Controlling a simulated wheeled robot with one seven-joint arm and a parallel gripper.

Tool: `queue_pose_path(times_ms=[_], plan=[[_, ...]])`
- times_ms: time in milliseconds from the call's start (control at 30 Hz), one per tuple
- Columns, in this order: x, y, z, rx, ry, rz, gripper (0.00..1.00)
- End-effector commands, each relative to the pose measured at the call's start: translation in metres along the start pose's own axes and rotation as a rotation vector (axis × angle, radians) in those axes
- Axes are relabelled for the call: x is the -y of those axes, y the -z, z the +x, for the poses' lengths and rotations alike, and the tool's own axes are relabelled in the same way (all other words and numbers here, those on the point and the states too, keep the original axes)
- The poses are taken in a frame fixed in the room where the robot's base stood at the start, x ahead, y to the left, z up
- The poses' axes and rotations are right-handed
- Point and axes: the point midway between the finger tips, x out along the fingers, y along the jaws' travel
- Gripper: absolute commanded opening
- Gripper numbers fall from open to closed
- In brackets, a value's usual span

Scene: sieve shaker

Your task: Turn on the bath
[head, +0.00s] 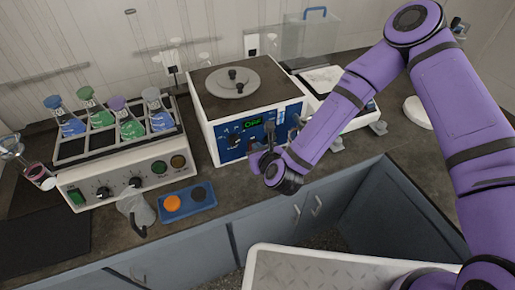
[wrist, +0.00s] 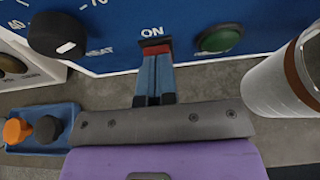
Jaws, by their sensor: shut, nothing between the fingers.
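The bath (head: 217,107) is a white box with a blue front panel, a lit green display and a round lid on top. In the wrist view its blue panel (wrist: 110,45) carries a red and black rocker switch (wrist: 157,46) under the word ON. My gripper (head: 268,150) is shut and empty in front of the panel. In the wrist view my fingertips (wrist: 154,62) are right at the switch's lower edge and hide part of it. I cannot tell whether they press on it.
A black knob (wrist: 57,35) and a green button (wrist: 219,39) flank the switch. A grey-white cylinder (wrist: 285,80) stands close on the right. A blue tray (head: 201,203) with orange and dark pieces and a rack of flasks (head: 120,155) are to the left.

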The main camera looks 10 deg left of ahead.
Motion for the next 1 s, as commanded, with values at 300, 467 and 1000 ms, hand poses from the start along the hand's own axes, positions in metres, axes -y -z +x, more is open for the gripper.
queue_pose_path(times_ms=[300,467,1000], plan=[[0.001,-0.005,0.004,-0.045,0.003,0.001,0.0],[0.0,-0.008,0.007,-0.104,0.003,-0.002,0.0],[0.0,-0.019,0.002,-0.101,0.002,-0.001,0.0]])
